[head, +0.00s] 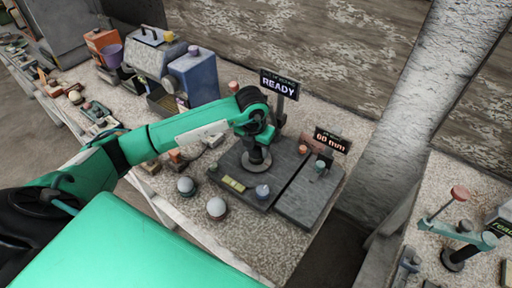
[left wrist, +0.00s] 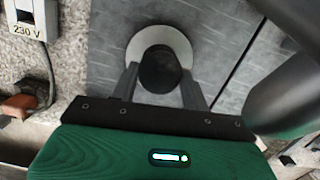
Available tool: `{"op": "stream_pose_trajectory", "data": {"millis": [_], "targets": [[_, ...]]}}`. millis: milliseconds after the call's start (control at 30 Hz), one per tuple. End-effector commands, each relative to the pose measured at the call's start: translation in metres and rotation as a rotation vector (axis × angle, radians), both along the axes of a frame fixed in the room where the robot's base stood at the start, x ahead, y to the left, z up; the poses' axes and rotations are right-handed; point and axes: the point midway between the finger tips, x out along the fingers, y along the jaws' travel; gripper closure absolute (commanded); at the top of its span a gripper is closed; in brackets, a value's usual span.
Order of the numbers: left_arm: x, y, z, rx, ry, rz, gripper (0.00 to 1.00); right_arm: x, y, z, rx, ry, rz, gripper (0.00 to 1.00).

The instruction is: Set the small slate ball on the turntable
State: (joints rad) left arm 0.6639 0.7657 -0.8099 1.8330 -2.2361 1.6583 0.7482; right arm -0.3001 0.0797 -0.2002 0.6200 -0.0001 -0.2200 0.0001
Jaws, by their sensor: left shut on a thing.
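In the left wrist view, my left gripper (left wrist: 162,88) is shut on a small dark round thing, which I take to be the slate ball (left wrist: 160,68). A pale round disc (left wrist: 137,40), likely the turntable, shows around and behind the ball. In the head view, my left gripper (head: 259,147) points down over the dark slab of a bench device, with a round dark base (head: 256,164) under it. The gripper mostly hides the ball there. I cannot tell whether the ball touches the disc. My right gripper is not in view.
Two pale balls (head: 186,185) (head: 217,208) stand at the slab's front left. A blue-grey knob-like thing (head: 262,191) is on its front edge. A READY sign (head: 279,84) and a 00 mm sign (head: 331,141) stand behind. A blue box (head: 194,76) is at the back left.

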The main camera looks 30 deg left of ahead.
Motion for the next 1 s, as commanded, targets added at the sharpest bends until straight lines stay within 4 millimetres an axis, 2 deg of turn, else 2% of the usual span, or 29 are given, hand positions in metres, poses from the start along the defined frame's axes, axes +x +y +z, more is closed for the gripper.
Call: {"op": "stream_pose_trajectory", "data": {"millis": [233, 267, 367, 1000], "targets": [[0.0003, 0.0001, -0.0056, 0.0, -0.001, 0.0, 0.82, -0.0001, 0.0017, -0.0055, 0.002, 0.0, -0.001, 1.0], [0.0003, 0.0001, -0.0043, 0.0, -0.001, 0.0, 0.48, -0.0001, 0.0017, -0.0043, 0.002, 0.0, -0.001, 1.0], [0.0002, 0.0, -0.0042, 0.0, -0.001, 0.0, 0.28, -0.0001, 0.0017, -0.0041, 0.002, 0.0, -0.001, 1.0], [0.0, 0.0, -0.0017, 0.0, 0.0, 0.0, 0.28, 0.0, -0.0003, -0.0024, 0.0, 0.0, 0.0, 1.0]]}}
